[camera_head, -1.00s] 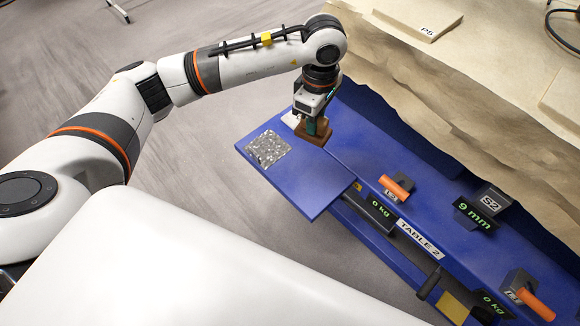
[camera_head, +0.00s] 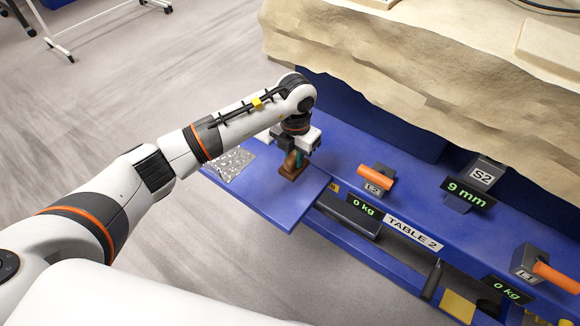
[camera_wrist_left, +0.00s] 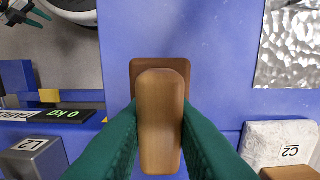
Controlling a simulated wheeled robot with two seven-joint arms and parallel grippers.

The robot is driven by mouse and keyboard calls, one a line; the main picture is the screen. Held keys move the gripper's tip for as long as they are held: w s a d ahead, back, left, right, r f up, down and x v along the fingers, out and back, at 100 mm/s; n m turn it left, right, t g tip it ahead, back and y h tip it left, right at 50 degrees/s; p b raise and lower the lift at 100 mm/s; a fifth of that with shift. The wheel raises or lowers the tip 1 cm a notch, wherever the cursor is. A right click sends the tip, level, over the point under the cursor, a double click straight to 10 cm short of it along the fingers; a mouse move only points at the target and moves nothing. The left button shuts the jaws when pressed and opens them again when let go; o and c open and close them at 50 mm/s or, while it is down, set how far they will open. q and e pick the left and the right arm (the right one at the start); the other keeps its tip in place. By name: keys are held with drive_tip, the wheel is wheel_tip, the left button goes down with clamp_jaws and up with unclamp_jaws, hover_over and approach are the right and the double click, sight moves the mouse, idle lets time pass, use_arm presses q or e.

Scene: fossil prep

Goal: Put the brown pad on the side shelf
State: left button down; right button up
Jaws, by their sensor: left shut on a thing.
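The brown pad (camera_head: 291,172) is a brown block with a tan wooden grip on top. My left gripper (camera_head: 297,158) is shut on that grip. In the left wrist view the grip of the pad (camera_wrist_left: 160,115) stands between the two green fingers, with the darker base beyond it. The pad is over the blue side shelf (camera_head: 280,207), near its inner edge by the table. The shelf also fills the middle of the left wrist view (camera_wrist_left: 222,60). I cannot tell whether the pad touches the shelf. Part of my right gripper (camera_wrist_left: 30,15) shows at the wrist view's top left corner.
A crinkled silver sheet (camera_head: 234,164) lies on the shelf's far left part. A white block marked C2 (camera_wrist_left: 278,143) stands beside the pad. Orange-handled tool L2 (camera_head: 375,180), a 0 kg display (camera_head: 352,212) and stand S2 (camera_head: 483,176) are to the right. A large rock (camera_head: 400,65) rises behind.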

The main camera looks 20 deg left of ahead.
sight(294, 167)
use_arm(q)
wheel_tip(294, 167, down, 4)
drive_tip(key=shift+f, duration=0.1)
use_arm(e)
drive_tip(key=shift+w+r, duration=0.55)
drive_tip(key=shift+r, duration=0.05)
use_arm(q)
drive_tip(key=shift+f+b, duration=0.15)
drive_tip(key=shift+b, duration=0.15)
drive_tip(key=c, duration=1.6)
unclamp_jaws()
drive_tip(key=o, duration=0.3)
drive_tip(key=shift+o, duration=0.2)
use_arm(e)
drive_tip(key=shift+w+a+r, duration=0.1)
drive_tip(key=shift+w+r, duration=0.05)
drive_tip(key=shift+r, duration=0.1)
use_arm(q)
wheel_tip(294, 167, up, 12)
drive_tip(key=shift+r+p, duration=0.15)
drive_tip(key=shift+p, duration=0.5)
use_arm(e)
drive_tip(key=s+f, duration=0.3)
drive_tip(key=shift+d, duration=0.2)
